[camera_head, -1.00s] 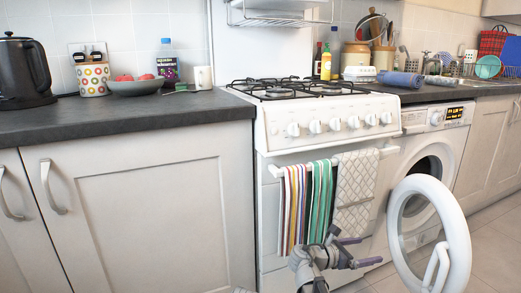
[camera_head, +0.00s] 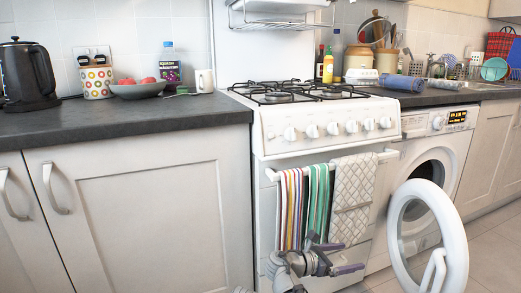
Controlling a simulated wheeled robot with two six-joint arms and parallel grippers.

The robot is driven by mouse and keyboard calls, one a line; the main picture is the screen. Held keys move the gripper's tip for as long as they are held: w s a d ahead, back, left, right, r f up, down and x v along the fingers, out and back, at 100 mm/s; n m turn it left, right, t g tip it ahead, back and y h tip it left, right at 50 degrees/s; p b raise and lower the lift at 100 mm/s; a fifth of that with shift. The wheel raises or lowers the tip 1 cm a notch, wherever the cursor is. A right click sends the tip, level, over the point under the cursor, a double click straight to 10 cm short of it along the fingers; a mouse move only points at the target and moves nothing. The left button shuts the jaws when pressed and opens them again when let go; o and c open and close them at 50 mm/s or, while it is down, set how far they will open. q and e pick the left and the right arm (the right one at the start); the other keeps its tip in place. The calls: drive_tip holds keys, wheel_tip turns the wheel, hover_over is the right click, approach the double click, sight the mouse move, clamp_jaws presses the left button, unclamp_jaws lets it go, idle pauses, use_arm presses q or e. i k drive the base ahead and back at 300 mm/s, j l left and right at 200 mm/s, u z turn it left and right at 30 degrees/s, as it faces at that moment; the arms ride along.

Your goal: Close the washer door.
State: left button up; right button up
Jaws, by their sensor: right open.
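The washer (camera_head: 462,141) stands under the counter to the right of the stove. Its round white door (camera_head: 456,238) is swung wide open toward me, so the drum opening (camera_head: 428,170) shows behind it. The door's lower edge is cut off by the picture. My right gripper (camera_head: 337,256) is open and empty, in front of the stove and left of the door, apart from it. Its fingers point right, toward the door. My left gripper is not in view.
Striped towels (camera_head: 306,205) and a quilted cloth (camera_head: 352,195) hang on the stove's rail (camera_head: 385,155), close behind my right gripper. The counter (camera_head: 120,122) runs along the left. Tiled floor (camera_head: 497,250) is free right of the door.

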sight(451, 276)
drive_tip(key=l+u, duration=0.25)
drive_tip(key=l, duration=0.15)
drive_tip(key=k+l+u, duration=0.25)
drive_tip(key=l, duration=0.15)
drive_tip(key=l+u, duration=0.45)
drive_tip(key=k+l+u, duration=0.15)
drive_tip(key=l+u, duration=0.15)
drive_tip(key=u, duration=0.2)
drive_tip(key=k+l+u, duration=0.2)
drive_tip(key=u, duration=0.25)
drive_tip(key=l, duration=0.1)
